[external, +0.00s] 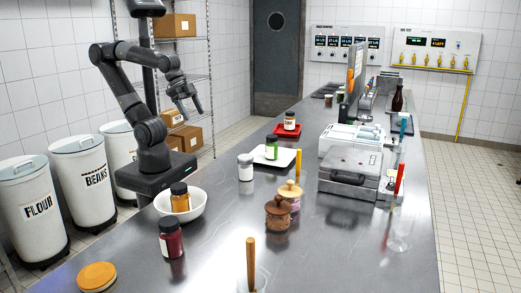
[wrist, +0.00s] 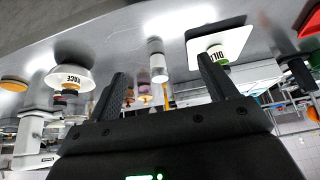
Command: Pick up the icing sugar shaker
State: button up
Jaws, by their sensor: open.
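A white jar with a grey lid (external: 245,168) stands upright on the steel counter, between the white bowl and the white tray. It looks like the icing sugar shaker, but I cannot read a label on it. In the wrist view the white shaker (wrist: 157,66) appears beyond my fingers, in the gap between them. My gripper (external: 193,106) is raised above the counter's left side, up and left of the shaker and apart from it. In the wrist view my gripper (wrist: 161,66) has its fingers spread with nothing between them.
A white bowl (external: 194,211) holds an orange jar. A white tray (external: 287,161) holds a green jar, and a red tray (external: 276,131) holds another. A dark red jar (external: 171,238), two lidded pots (external: 278,212) and a grey machine (external: 347,168) stand nearby. The counter around the shaker is bare.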

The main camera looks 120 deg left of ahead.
jog(key=w+d+f, duration=0.1)
jog(key=w+d, duration=0.1)
jog(key=w, duration=0.9)
jog(key=m+g, duration=0.1)
send_over(243, 157)
jog(key=s, duration=0.3)
notch_tip(243, 157, down, 7)
jog(key=x, duration=0.4)
jog(key=shift+w+a+f, duration=0.1)
jog(key=shift+w+a, duration=0.1)
jog(key=shift+w, duration=0.05)
jog(key=x, duration=0.4)
jog(key=shift+s+a+f, duration=0.1)
jog(key=shift+s+f, duration=0.15)
jog(key=shift+f, duration=0.1)
jog(key=shift+w+f, duration=0.3)
jog(key=shift+f, duration=0.25)
jog(key=c, duration=1.1)
